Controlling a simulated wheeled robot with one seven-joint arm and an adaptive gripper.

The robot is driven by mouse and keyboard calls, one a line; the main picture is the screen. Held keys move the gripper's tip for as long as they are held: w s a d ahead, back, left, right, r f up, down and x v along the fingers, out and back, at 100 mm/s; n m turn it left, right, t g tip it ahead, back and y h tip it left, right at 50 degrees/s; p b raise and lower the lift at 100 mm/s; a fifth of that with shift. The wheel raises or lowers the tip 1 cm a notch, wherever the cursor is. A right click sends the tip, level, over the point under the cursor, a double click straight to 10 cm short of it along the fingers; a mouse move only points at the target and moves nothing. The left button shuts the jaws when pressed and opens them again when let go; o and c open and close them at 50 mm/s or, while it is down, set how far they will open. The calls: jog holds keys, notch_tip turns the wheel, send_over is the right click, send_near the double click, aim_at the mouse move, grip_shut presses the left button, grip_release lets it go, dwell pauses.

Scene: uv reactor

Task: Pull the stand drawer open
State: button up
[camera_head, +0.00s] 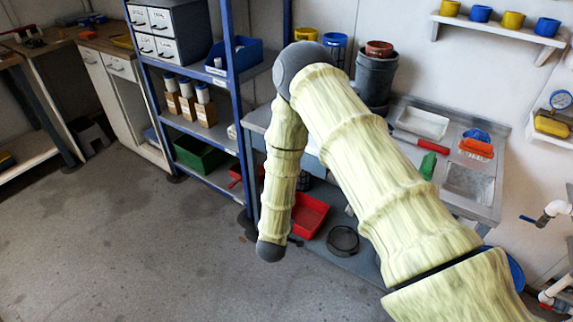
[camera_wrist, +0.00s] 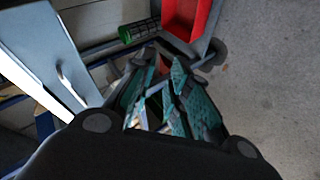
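In the wrist view my gripper (camera_wrist: 163,68) has its two teal-padded fingers apart, with a narrow gap between them. I see nothing held in the gap. A pale grey-blue panel with a small raised handle (camera_wrist: 66,78) lies left of the fingers, apart from them. It looks like the stand drawer (camera_wrist: 45,45), though I cannot be sure. In the head view my arm covers most of the stand (camera_head: 357,262), and only a pale bit of its front shows between the arm links. The gripper itself is hidden or too small to make out there.
A red bin (camera_head: 309,214) and a dark round sieve (camera_head: 342,240) sit on the stand's lower shelf. The red bin also shows in the wrist view (camera_wrist: 203,18), near a green cylinder (camera_wrist: 138,30). A blue shelving rack (camera_head: 237,95) stands left of the stand. The floor in front is clear.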

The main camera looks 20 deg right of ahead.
jog(key=w+r+n+h+b, duration=0.1)
jog(key=w+r+h+b, duration=0.2)
jog(key=w+r+h, duration=0.75)
jog(key=w+d+y, duration=0.1)
jog(key=w+d, duration=0.1)
jog(key=w, duration=0.1)
jog(key=w+d+y, duration=0.1)
jog(key=w+d, duration=0.2)
jog(key=w, duration=0.1)
jog(key=w+d+y+p, duration=0.1)
jog(key=w+d, duration=0.1)
jog(key=w, duration=0.1)
jog(key=shift+w+d+f+y, duration=0.1)
jog(key=shift+w+d+y, duration=0.2)
jog(key=shift+w+y, duration=0.05)
grip_shut()
